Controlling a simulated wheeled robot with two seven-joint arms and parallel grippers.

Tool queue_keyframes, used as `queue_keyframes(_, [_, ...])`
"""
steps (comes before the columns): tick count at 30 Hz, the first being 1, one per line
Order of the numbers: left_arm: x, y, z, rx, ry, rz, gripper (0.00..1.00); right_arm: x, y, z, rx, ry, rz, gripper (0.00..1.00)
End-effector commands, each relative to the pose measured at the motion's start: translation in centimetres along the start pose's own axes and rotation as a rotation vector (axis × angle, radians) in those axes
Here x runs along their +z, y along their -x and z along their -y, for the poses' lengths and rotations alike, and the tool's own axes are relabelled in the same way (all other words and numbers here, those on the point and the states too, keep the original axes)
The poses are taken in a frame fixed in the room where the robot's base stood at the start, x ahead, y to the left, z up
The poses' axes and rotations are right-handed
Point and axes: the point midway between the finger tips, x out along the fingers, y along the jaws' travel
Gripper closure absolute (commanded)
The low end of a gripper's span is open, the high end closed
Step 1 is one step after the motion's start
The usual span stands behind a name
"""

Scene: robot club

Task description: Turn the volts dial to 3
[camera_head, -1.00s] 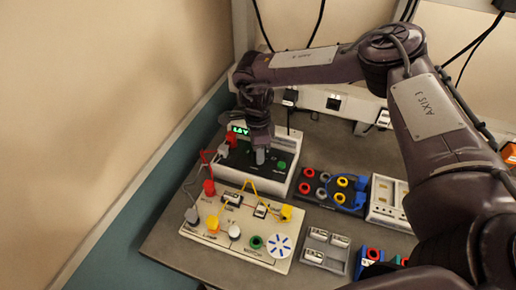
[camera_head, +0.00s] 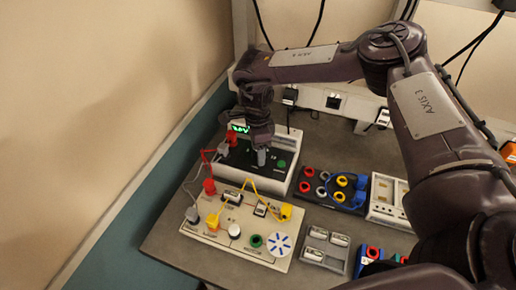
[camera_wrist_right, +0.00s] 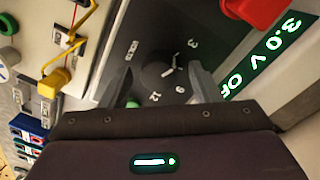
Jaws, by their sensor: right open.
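The power supply (camera_head: 248,179) is a pale box with a dark top panel at the back left of the bench. Its volts dial (camera_wrist_right: 158,80) is a round dark knob with a white pointer mark, seen in the right wrist view. Numbers such as 9 and 12 stand around it. In the head view the gripper (camera_head: 261,157) hides the dial. My left gripper is not in view.
A circuit board (camera_head: 208,235) with yellow, red and grey leads stands in front of the supply. A red plug (camera_wrist_right: 255,10) sits close to the dial. A dark tray of coloured rings (camera_head: 319,200) and a grey battery holder (camera_head: 322,262) stand to the right.

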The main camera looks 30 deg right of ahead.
Motion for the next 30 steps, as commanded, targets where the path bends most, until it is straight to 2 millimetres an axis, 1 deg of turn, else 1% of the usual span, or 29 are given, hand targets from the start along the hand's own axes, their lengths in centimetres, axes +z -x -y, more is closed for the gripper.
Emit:
queue_keyframes(2, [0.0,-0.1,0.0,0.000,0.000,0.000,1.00,0.0,0.1,0.0,0.000,0.000,0.000,0.43])
queue_keyframes(5, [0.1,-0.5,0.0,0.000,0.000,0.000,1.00,0.0,0.9,0.1,-0.002,0.000,0.001,0.43])
queue_keyframes(13, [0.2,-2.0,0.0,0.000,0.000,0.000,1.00,0.0,5.4,0.1,-0.004,0.000,0.002,0.43])
queue_keyframes(18, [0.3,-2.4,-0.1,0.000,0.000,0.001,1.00,0.0,7.3,0.1,-0.001,0.001,0.001,0.43])
queue_keyframes(22, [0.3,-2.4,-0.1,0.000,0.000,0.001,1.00,0.0,7.8,0.0,0.000,0.000,0.000,0.43])
queue_keyframes(30, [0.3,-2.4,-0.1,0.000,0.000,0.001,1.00,0.0,7.8,0.0,0.000,0.000,0.000,0.43])
